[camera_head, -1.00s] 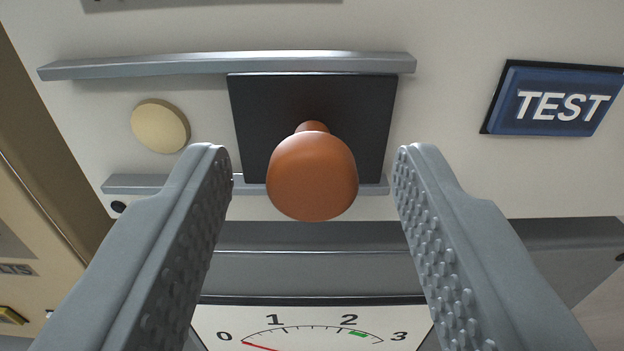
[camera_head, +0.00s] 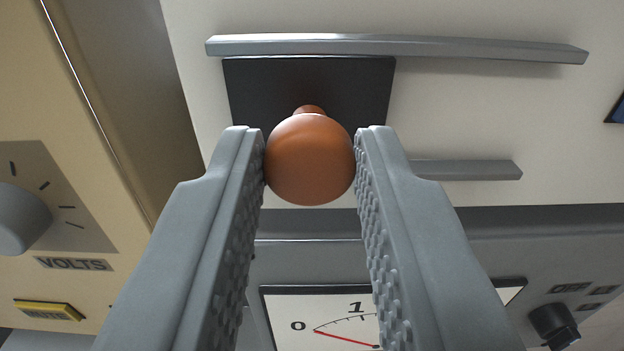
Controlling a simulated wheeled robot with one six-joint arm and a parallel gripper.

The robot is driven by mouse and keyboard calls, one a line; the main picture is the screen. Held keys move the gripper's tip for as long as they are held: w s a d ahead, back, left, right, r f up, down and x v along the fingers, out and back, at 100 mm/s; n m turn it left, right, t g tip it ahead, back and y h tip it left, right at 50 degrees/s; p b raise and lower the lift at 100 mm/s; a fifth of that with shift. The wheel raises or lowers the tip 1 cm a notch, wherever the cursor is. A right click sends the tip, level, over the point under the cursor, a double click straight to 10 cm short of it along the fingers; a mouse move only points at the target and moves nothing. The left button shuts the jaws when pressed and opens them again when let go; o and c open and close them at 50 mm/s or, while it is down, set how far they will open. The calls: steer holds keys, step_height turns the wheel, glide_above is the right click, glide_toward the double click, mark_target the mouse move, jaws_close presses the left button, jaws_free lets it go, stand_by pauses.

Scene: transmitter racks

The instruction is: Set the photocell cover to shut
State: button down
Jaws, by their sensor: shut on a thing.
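The photocell cover (camera_head: 246,88) is a black square plate with an orange ball knob (camera_head: 310,160) on a short stem. It sits at the left end of its two grey rails, and the upper rail (camera_head: 480,48) runs free to its right. My gripper (camera_head: 310,165) is shut on the knob, one finger touching each side. The cream photocell disc is not visible; the cover stands over its place. The lower rail (camera_head: 470,170) shows right of the fingers, its left part hidden.
Below is a meter (camera_head: 345,325), partly hidden by my right finger. A black knob (camera_head: 555,325) is at lower right. On the left, a beige rack carries a VOLTS dial (camera_head: 22,218) and a yellow MUTE label (camera_head: 48,310). A blue edge shows at far right.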

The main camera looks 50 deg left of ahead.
steer(key=shift+f, duration=0.1)
steer(key=c, duration=1.2)
jaws_free()
steer(key=shift+s+a, duration=0.1)
steer(key=shift+s, duration=0.1)
steer(key=v, duration=1.7)
steer(key=shift+s, duration=0.15)
steer(key=shift+f, duration=0.1)
steer(key=s+d+f+m+t+h, duration=0.2)
steer(key=s+f+m+h, duration=0.1)
steer(key=s+f, duration=0.3)
steer(key=s+d+f+m+t+h, duration=0.2)
steer(key=s+f+h, duration=0.4)
steer(key=f, duration=0.4)
steer(key=s+d+f+m+t+h, duration=0.2)
steer(key=s+f+m+h, duration=0.3)
steer(key=s+f, duration=0.3)
steer(key=shift+d+f, duration=0.65)
steer(key=shift+d, duration=0.1)
